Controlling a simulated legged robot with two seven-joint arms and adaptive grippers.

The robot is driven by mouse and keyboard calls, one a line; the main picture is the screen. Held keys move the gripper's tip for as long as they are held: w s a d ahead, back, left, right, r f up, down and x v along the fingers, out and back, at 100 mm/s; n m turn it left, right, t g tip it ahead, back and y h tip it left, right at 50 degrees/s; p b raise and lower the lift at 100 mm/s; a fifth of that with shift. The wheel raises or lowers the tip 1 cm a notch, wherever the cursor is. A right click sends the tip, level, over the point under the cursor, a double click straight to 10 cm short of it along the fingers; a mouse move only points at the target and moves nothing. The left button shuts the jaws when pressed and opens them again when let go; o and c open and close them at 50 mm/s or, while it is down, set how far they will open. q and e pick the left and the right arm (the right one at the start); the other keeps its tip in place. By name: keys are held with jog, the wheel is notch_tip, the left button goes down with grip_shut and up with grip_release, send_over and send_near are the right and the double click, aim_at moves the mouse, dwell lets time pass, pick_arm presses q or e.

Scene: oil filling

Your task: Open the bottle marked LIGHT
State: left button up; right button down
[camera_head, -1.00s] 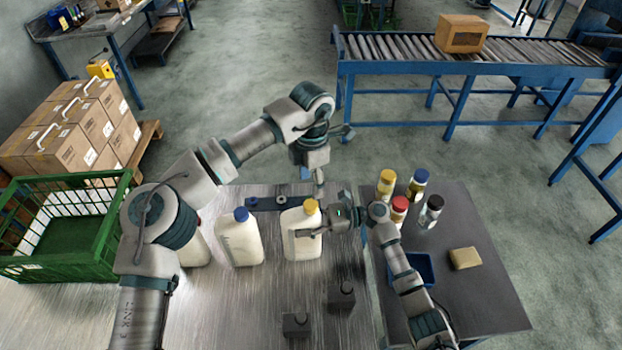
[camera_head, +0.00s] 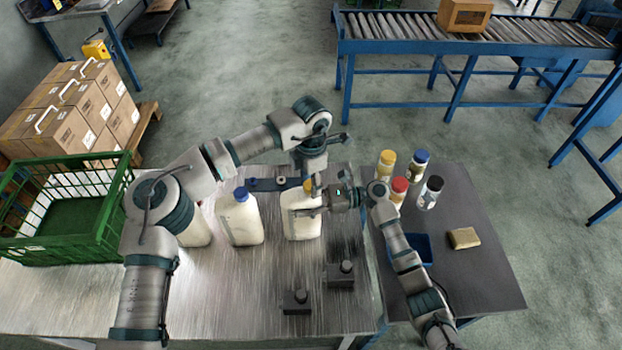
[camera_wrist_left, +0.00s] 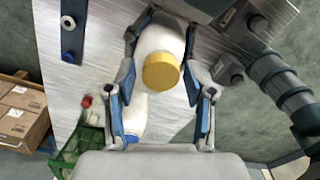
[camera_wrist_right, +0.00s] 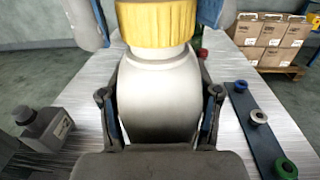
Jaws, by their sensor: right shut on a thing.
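A white bottle (camera_head: 302,222) with a yellow cap (camera_wrist_left: 162,70) stands upright on the metal table; no LIGHT marking is readable. My right gripper (camera_head: 314,211) is shut on this bottle's body, which fills the right wrist view (camera_wrist_right: 158,100) below its yellow cap (camera_wrist_right: 157,22). My left gripper (camera_wrist_left: 160,80) points down from above. Its open fingers stand on both sides of the cap, with gaps visible in the left wrist view. In the head view the left arm partly hides the cap.
A blue-capped white bottle (camera_head: 241,218) and another white bottle (camera_head: 197,233), partly hidden by my left arm, stand to the left. A blue strip with rings (camera_wrist_right: 258,125) lies behind. Two dark blocks (camera_head: 296,302) (camera_head: 341,275) sit in front. Several small jars (camera_head: 429,195) stand right.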

pick_arm(q)
grip_shut()
jog(key=shift+s+r, duration=0.15)
jog(key=shift+s, duration=0.05)
jog(key=shift+r, duration=0.2)
dwell(0.4)
jog(key=shift+r, duration=0.9)
jog(key=shift+r, duration=2)
pick_arm(e)
jog(key=shift+c, duration=0.8)
grip_release()
